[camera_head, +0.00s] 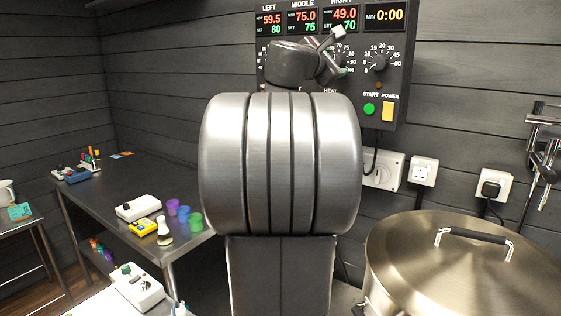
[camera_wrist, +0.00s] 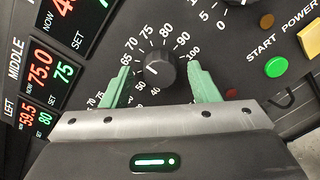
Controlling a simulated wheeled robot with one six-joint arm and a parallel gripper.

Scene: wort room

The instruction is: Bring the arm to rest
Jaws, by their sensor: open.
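My gripper (camera_wrist: 160,88) is open in the wrist view, with its two green fingers apart on either side of a black dial knob (camera_wrist: 158,74) on the control panel. I see no contact between the fingers and the knob. In the head view my gripper (camera_head: 341,55) is small and partly hidden, close in front of the panel (camera_head: 398,82). My arm stands in the middle of the head view and covers part of the panel. The displays read 59.5, 75.0 and 49.0, with set values 80, 75 and 70. The timer (camera_head: 384,15) shows 0:00.
A large lidded steel pot (camera_head: 400,250) stands at the right. A metal table (camera_head: 130,185) at the left holds a white box (camera_head: 138,208), a yellow device (camera_head: 143,228) and coloured cups (camera_head: 184,214). Sockets (camera_head: 423,171) and hanging metal fittings (camera_head: 541,150) are on the right wall.

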